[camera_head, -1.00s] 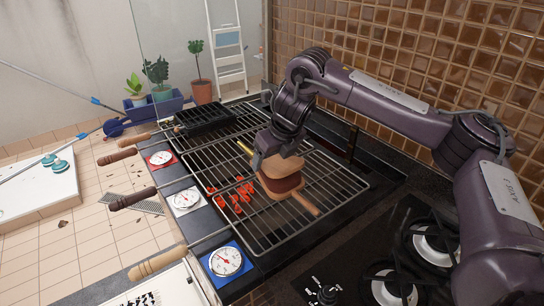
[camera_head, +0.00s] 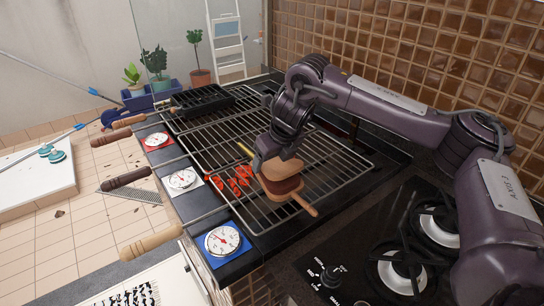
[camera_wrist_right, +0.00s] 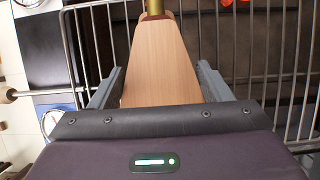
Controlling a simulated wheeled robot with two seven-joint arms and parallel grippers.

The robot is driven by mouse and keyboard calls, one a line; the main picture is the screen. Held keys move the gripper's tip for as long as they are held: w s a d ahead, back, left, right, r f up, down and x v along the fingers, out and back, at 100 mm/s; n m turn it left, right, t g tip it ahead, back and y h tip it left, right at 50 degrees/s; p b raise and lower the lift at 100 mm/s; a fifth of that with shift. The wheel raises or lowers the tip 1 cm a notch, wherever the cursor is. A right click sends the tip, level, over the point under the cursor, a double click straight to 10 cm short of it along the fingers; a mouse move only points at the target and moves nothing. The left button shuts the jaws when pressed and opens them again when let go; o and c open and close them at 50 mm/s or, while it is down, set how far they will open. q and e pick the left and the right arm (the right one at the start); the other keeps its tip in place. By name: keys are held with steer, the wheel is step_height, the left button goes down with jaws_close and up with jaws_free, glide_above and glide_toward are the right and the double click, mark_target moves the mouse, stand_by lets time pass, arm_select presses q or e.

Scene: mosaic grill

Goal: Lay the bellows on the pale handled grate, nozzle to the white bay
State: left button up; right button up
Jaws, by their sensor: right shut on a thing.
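The bellows (camera_head: 283,184) has tan wooden boards, a brown leather middle, a brass nozzle and a wooden handle. My right gripper (camera_head: 276,160) is shut on it, with fingers on both sides in the right wrist view (camera_wrist_right: 160,85). The bellows is over the front grate (camera_head: 335,185), whose rod ends in a pale wooden handle (camera_head: 150,243). The nozzle (camera_head: 244,149) points up-left toward the middle grate, in line with the white-plated dial (camera_head: 182,179). I cannot tell whether the bellows touches the bars. My left gripper is not in view.
A blue-plated dial (camera_head: 222,241) is at the front and a red-plated one (camera_head: 157,139) farther back. A black rack (camera_head: 202,100) sits at the far end. A hob (camera_head: 400,260) is at the right.

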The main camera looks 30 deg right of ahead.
steer(key=o, duration=1.7)
steer(key=shift+s+r, duration=0.15)
steer(key=shift+r, duration=0.15)
steer(key=p+v, duration=0.1)
steer(key=v, duration=0.6)
steer(key=shift+s+r, duration=0.1)
steer(key=shift+r, duration=0.05)
